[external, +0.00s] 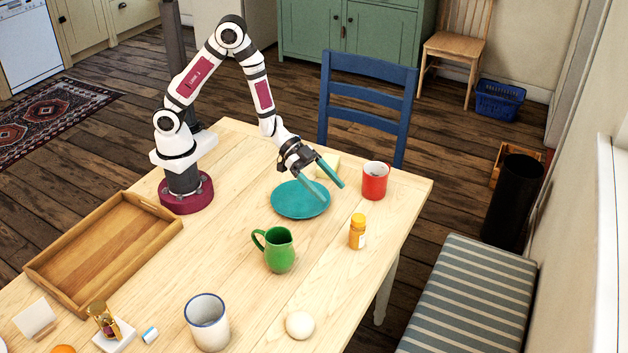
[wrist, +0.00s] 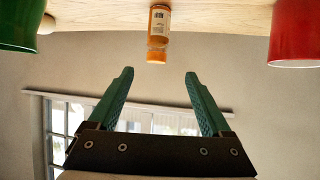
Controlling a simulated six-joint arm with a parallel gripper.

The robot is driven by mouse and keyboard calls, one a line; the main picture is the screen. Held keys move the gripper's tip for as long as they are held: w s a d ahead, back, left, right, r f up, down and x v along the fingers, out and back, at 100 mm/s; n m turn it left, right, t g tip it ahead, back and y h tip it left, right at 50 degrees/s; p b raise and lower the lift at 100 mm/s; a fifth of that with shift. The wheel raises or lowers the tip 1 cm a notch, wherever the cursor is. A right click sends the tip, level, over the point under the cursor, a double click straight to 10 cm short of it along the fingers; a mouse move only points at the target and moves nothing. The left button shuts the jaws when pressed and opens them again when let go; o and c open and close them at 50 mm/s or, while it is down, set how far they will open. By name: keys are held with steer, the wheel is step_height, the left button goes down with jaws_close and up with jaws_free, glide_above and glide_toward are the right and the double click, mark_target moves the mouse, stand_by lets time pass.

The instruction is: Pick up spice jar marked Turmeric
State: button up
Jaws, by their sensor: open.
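The spice jar (external: 357,232) is a small orange jar with a yellow-orange lid and a pale label, standing upright near the table's right edge. The label is too small to read. In the wrist view the jar (wrist: 158,33) shows at the top middle, roughly in line with the gap between the fingers. My gripper (external: 332,191) has teal fingers, spread apart and empty, above the teal plate and behind the jar in the external view. The fingers also show in the wrist view (wrist: 159,75), apart from the jar.
A red mug (external: 375,180) stands behind the jar, and a green jug (external: 278,250) stands to its left. The teal plate (external: 288,207) lies below my gripper. An egg-like white object (external: 299,325), an enamel mug (external: 207,322) and a wooden tray (external: 60,262) are also on the table (external: 335,290).

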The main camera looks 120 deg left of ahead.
mark_target(362, 225)
steer(key=x, duration=1.5)
steer(key=shift+w+d+r, duration=0.2)
steer(key=shift+d+r, duration=0.05)
steer(key=shift+d, duration=0.05)
jaws_close()
